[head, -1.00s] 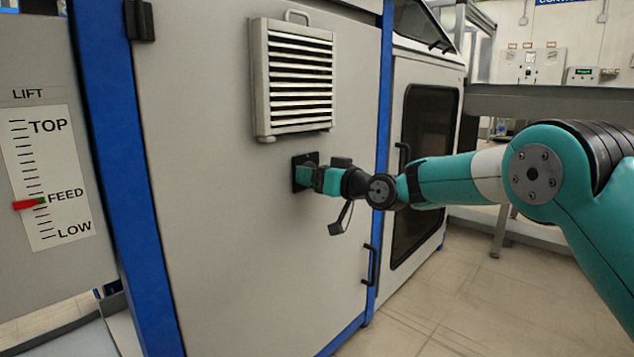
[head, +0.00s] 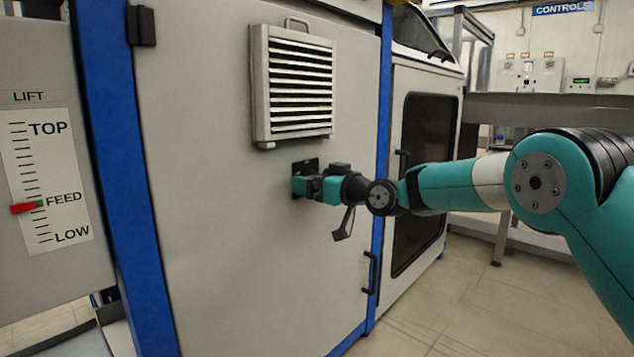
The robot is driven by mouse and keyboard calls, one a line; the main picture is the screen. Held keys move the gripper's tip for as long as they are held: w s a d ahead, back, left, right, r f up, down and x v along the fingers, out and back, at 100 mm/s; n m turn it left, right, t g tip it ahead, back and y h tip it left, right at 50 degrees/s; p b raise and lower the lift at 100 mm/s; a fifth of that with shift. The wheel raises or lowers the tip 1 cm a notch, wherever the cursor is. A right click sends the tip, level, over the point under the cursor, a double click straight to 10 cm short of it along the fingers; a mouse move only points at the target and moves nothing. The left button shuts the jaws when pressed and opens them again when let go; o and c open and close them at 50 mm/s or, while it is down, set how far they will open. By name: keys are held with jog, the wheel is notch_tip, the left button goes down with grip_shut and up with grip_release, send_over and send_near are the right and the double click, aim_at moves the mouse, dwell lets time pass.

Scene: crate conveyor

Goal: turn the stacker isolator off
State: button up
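The stacker isolator seems to be the small dark plate (head: 305,164) on the grey cabinet door, below the louvred vent. My gripper (head: 300,186) is at the lower part of this plate, pointing at the door. Its teal fingers cover most of the plate, so any knob or handle on it is hidden. I cannot tell whether the fingers are open or shut, or whether they touch anything. The isolator's on or off position cannot be seen.
A louvred vent (head: 293,84) sticks out just above my gripper. A black door handle (head: 370,272) is lower right. A lift scale (head: 45,188) at left has its red pointer at FEED. A wall control panel (head: 530,72) stands at back right.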

jog(key=p+v, duration=0.2)
jog(key=v, duration=1.5)
jog(key=shift+s, duration=0.2)
jog(key=shift+d, duration=0.15)
jog(key=s+r+g+h+p, duration=0.2)
jog(key=s+g+h+p, duration=0.5)
jog(key=s, duration=1.5)
jog(key=s+d+f+m+g+h, duration=0.1)
jog(key=s+d+m+g+h, duration=0.15)
jog(key=s, duration=0.45)
jog(key=s+d+m+g+h, duration=0.1)
jog(key=s+d+g, duration=0.1)
jog(key=s+d, duration=0.35)
notch_tip(320, 180, up, 37)
jog(key=a+p, duration=0.1)
jog(key=p, duration=3.6)
jog(key=shift+s+a+r+p, duration=0.15)
jog(key=shift+s+p, duration=0.2)
jog(key=shift+s, duration=0.1)
